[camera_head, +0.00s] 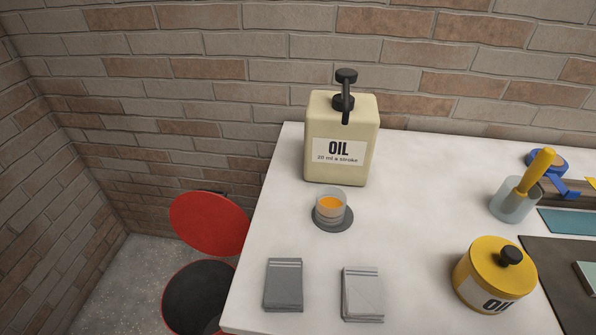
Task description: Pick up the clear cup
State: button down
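A small clear cup (323,213) with orange contents stands upright on a round dark grey coaster (333,226), just in front of the cream oil can. A second clear, bluish cup (510,207) stands further right and holds a tool with a yellow handle (535,172). My gripper is not in view, so its state and its distance from either cup do not show.
The cream oil can (341,120) with a black pump stands behind the small cup. Two grey stacks (284,285) (362,293) lie in front. A yellow oil pot (490,268) and blue tape (547,160) are right. Left of the white table (420,215) is an open red bin (209,223).

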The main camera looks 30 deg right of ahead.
aim_at(330, 206)
jog(key=k, duration=0.15)
jog(key=k+j+z, duration=0.1)
jog(key=j+z, duration=0.25)
jog(key=k+j+z, duration=0.1)
jog(key=z, duration=0.25)
jog(key=j+z, duration=0.4)
jog(key=j, duration=0.15)
